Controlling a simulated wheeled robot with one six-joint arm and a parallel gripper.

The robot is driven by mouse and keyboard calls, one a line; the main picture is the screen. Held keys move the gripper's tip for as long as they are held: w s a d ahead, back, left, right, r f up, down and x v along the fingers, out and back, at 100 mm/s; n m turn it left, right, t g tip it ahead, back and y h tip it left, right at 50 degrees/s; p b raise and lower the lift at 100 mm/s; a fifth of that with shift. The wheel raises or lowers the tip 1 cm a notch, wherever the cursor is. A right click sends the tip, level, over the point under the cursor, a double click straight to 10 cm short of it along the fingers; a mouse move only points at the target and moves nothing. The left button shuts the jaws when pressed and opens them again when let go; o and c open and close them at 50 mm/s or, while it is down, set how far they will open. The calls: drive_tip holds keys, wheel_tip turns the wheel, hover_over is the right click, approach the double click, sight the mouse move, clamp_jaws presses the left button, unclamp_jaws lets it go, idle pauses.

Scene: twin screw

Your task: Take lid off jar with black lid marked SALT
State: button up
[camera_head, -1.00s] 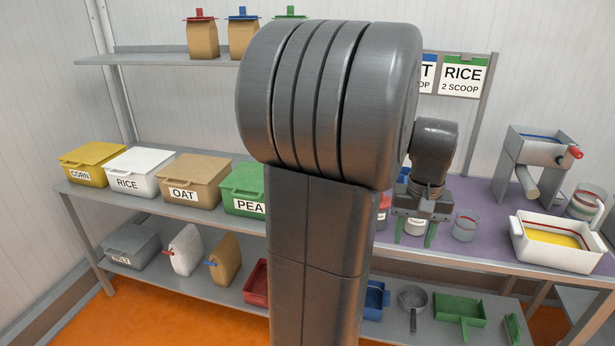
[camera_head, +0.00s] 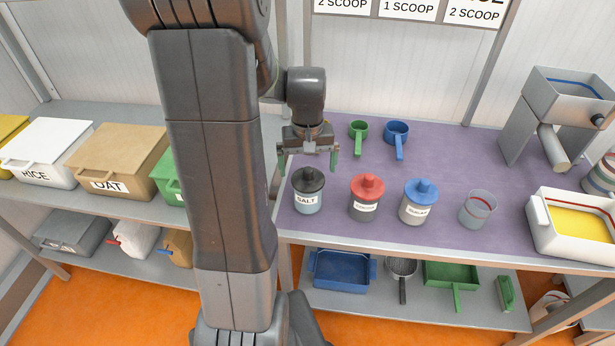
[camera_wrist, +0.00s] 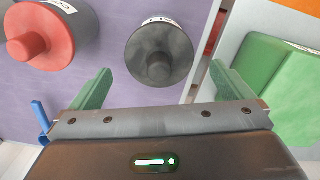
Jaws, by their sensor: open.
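The SALT jar (camera_head: 308,197) stands upright on the purple mat, with its black lid (camera_head: 308,180) on it and a white SALT label on its front. In the wrist view the black lid (camera_wrist: 160,55) with its round knob shows from above, between and ahead of the two green fingers. My gripper (camera_head: 307,162) is open and empty, just behind and above the jar in the head view. In the wrist view my gripper (camera_wrist: 157,85) has its fingers spread wider than the lid. The fingers appear apart from the jar.
A red-lidded jar (camera_head: 366,198) and a blue-lidded SUGAR jar (camera_head: 418,202) stand right of the SALT jar. Green (camera_head: 358,132) and blue (camera_head: 397,135) scoops lie behind. A clear cup (camera_head: 478,208) stands further right. A green bin (camera_head: 168,178) is left, partly behind my arm.

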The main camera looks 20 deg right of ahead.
drive_tip(key=shift+s+f, duration=0.1)
drive_tip(key=shift+f, duration=1.1)
drive_tip(key=c, duration=1)
drive_tip(key=shift+r, duration=0.1)
